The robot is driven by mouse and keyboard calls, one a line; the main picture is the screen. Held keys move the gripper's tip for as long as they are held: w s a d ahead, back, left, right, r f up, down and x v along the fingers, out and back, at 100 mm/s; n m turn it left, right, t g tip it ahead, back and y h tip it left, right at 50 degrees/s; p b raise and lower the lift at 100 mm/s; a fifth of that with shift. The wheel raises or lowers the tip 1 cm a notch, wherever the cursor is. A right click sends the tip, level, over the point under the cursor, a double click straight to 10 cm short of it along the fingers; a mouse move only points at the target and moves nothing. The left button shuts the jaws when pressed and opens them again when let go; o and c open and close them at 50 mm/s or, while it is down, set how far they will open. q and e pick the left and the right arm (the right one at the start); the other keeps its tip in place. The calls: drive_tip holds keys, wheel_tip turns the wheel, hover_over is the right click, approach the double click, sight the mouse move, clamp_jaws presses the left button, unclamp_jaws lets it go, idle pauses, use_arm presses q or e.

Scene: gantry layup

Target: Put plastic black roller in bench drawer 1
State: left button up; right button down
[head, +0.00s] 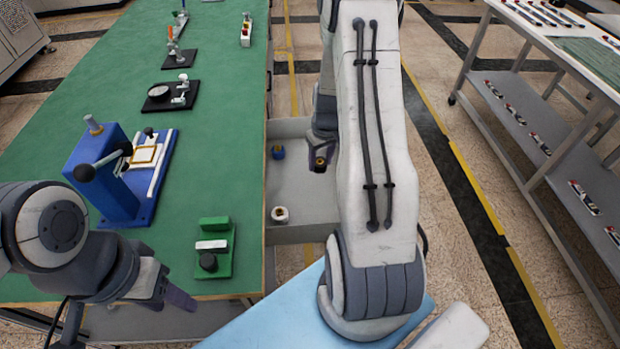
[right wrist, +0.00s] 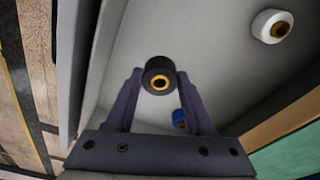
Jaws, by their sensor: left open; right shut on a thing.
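The black roller (right wrist: 160,76) with a yellow core is between the fingertips of my right gripper (right wrist: 159,78), which is shut on it. In the head view my right gripper (head: 321,158) hangs over the open drawer (head: 305,192) on the right side of the green bench, partly hidden by my arm. The drawer's pale floor (right wrist: 215,55) shows behind the roller in the right wrist view. The roller's height above the floor is hard to tell. My left gripper (head: 178,298) is open and empty near the bench's front edge.
A white roller (head: 280,214) and a blue roller (head: 278,152) lie in the drawer, with bare floor between them. The green bench (head: 215,130) holds a blue press (head: 110,185) and a green fixture (head: 214,255). A grey shelf cart (head: 530,130) stands at right.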

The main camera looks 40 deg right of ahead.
sight(319, 182)
drive_tip(key=shift+f+b, duration=0.3)
drive_tip(key=shift+f, duration=2.45)
drive_tip(key=shift+f, duration=0.1)
drive_tip(key=shift+f, duration=0.15)
drive_tip(key=shift+c, duration=1.4)
unclamp_jaws()
